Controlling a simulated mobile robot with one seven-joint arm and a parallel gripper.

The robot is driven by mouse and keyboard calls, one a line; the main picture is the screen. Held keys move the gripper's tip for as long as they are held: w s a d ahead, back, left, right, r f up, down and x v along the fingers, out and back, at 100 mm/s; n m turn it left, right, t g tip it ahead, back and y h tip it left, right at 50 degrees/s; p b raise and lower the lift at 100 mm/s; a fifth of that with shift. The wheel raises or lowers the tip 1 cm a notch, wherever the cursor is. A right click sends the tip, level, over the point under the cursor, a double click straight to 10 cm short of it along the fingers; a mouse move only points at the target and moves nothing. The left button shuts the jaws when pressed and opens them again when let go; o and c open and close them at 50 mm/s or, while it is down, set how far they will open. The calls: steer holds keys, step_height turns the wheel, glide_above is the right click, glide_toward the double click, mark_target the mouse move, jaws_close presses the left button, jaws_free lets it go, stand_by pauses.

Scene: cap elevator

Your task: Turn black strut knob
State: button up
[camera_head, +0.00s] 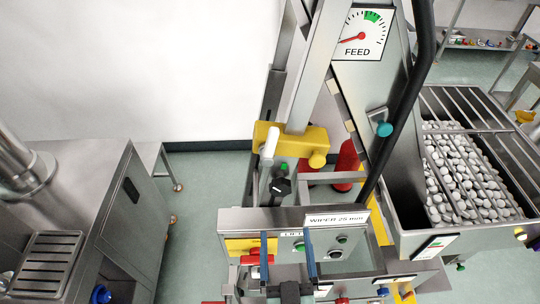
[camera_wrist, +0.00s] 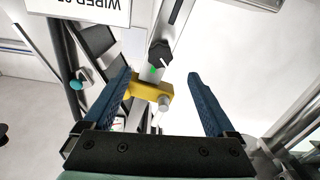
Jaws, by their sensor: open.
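The black strut knob (camera_head: 280,187) sits low on the metal strut, below a yellow block (camera_head: 300,139) with a white handle and a yellow knob. In the wrist view the black knob (camera_wrist: 160,54), with a white mark on it, shows between and beyond the fingertips. My gripper (camera_head: 287,236) is at the bottom of the head view, nearer than the knob and apart from it. Its two blue fingers are wide open with nothing between them; they also show in the wrist view (camera_wrist: 160,73).
A panel labelled "WIPER 25 mm" (camera_head: 309,217) with several buttons stands between my gripper and the knob in the head view. A black bar (camera_head: 408,95) slants down on the right. A hopper of caps (camera_head: 465,178) is at right, a steel cabinet (camera_head: 88,190) at left.

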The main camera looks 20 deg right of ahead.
mark_target(280, 192)
steer(key=shift+s+a+r+p, duration=0.3)
steer(key=shift+r+p, duration=0.15)
steer(key=shift+p, duration=0.3)
steer(key=p+x, duration=0.2)
steer(key=x, duration=1)
steer(key=shift+w+d+f+p, duration=0.2)
steer(key=shift+w+p, duration=0.15)
steer(key=shift+w, duration=0.05)
steer(key=shift+c, duration=0.2)
steer(key=c, duration=1.3)
steer(key=shift+c, duration=0.2)
steer(key=shift+m, duration=0.3)
steer(key=m+b, duration=0.1)
steer(key=m, duration=0.3)
steer(key=shift+a+f+m, duration=0.1)
steer(key=shift+m, duration=0.3)
steer(key=m+b, duration=0.2)
steer(key=m, duration=0.3)
steer(key=shift+m+b, duration=0.3)
